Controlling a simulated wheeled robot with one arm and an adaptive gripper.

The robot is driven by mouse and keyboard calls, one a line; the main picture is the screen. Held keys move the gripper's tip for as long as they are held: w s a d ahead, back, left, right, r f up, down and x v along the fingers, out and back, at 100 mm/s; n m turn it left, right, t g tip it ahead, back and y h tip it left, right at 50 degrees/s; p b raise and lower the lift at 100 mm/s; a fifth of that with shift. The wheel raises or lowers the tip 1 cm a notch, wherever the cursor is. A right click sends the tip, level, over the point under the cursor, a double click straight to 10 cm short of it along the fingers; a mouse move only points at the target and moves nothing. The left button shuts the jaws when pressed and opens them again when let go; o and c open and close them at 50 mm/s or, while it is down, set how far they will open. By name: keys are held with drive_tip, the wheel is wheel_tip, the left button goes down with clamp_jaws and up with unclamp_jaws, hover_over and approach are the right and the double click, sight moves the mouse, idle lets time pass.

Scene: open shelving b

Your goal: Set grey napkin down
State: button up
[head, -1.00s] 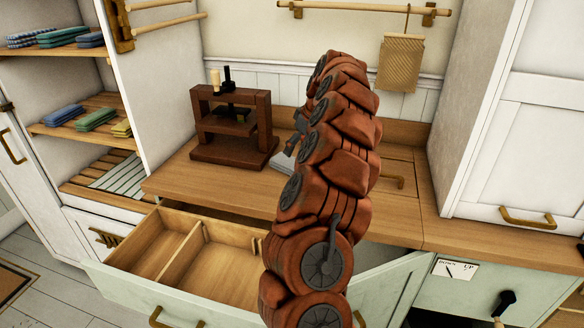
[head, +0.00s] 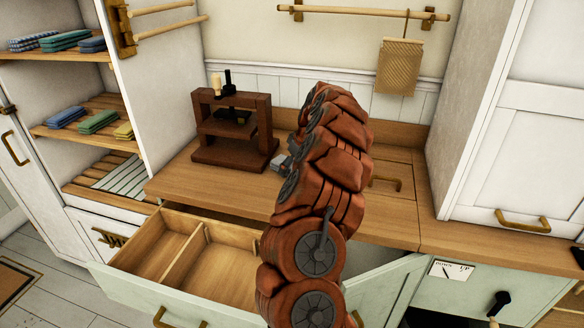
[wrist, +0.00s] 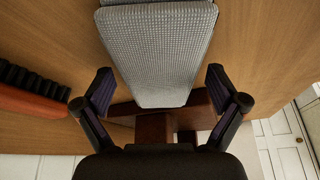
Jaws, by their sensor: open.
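The grey napkin (wrist: 160,50) is a folded, waffle-textured cloth. In the wrist view it lies on the wooden worktop, its near end reaching between my fingers. My gripper (wrist: 159,78) is open, with a finger on either side of that end and a gap to each. In the head view my gripper (head: 282,164) is low over the worktop (head: 220,196), right of the dark wooden press, and mostly hidden by my arm. The napkin cannot be made out there.
The dark wooden press (head: 234,155) stands close by on the worktop; its base (wrist: 155,128) shows behind the napkin's near end. An open, divided drawer (head: 195,285) juts out below. Shelves with folded cloths (head: 97,121) are at left. A woven cloth (head: 398,66) hangs from the rail.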

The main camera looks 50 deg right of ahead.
drive_tip(key=c, duration=1.4)
drive_tip(key=shift+r, duration=0.1)
